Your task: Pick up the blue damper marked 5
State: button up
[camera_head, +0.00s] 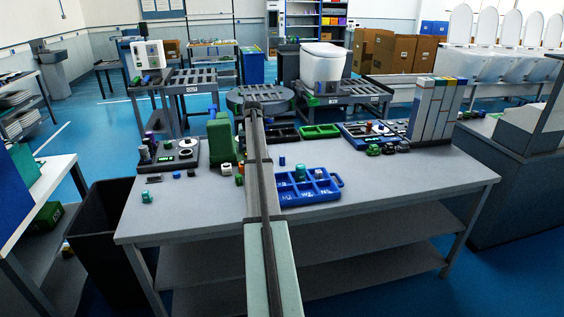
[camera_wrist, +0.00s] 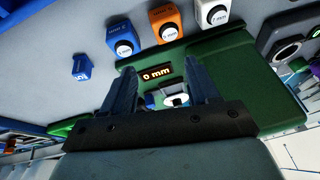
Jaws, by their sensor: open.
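A small blue damper (camera_wrist: 82,66) with a pale mark that looks like a 5 stands on the grey table left of my gripper in the wrist view. A small blue piece (camera_head: 282,160) right of my arm in the head view is probably the same one; its mark is too small to read. My gripper (camera_wrist: 157,68) is open, with nothing held between its fingers. It points at the green device (camera_wrist: 225,65) with a "0 mm" display, and the damper is outside the fingers. In the head view my arm hides the gripper's fingers.
Blue (camera_wrist: 122,38), orange (camera_wrist: 165,22) and white (camera_wrist: 212,14) labelled blocks stand beside the green device. The blue compartment tray (camera_head: 334,184) lies right of my arm. A dark gauge stand (camera_head: 178,155) is at left. The table's front is mostly clear.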

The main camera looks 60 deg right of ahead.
jog(key=g+h, duration=0.1)
send_near(282, 156)
notch_tip(282, 156, up, 3)
jog(key=a, duration=0.2)
jog(key=shift+m, duration=0.4)
jog(key=x, duration=0.9)
jog(key=s+x, duration=0.1)
jog(key=x, duration=0.4)
jog(key=shift+d, duration=0.35)
jog(key=shift+r, duration=0.1)
jog(key=c, duration=1)
jog(key=shift+c, duration=0.2)
jog(key=shift+r, duration=0.1)
